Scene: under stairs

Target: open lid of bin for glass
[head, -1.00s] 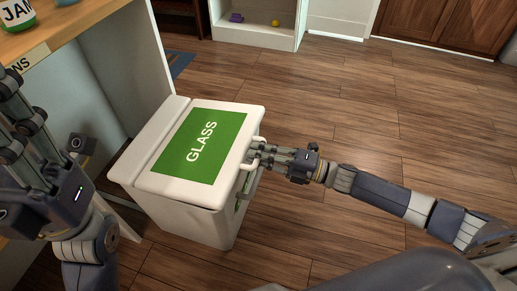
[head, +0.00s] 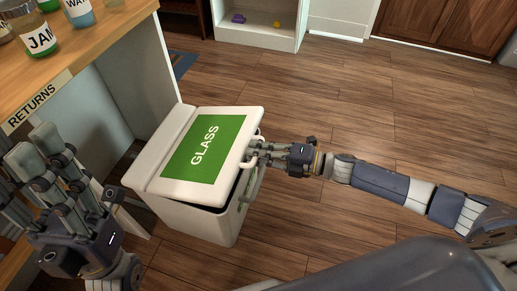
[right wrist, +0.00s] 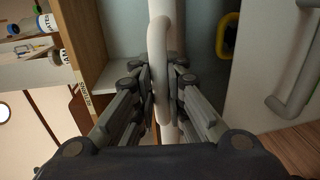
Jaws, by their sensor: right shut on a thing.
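The white bin for glass (head: 220,222) stands on the floor by the counter. Its lid (head: 155,180) carries a green GLASS label (head: 204,148). The lid's front edge is raised a little, with a dark gap between it and the bin body. My right gripper (head: 256,153) is shut on the white handle at the lid's front edge. In the right wrist view the white handle (right wrist: 160,65) runs upright between the fingers. My left gripper (head: 80,165) is at the lower left, apart from the bin, with its fingers spread and nothing seen between them.
The wooden counter (head: 100,50) with a RETURNS label and several jars is at the left. The wood floor (head: 400,120) is clear to the right. A white shelf (head: 258,35) stands at the back. The right wrist view shows another white handle (right wrist: 298,75) and a yellow loop (right wrist: 228,35).

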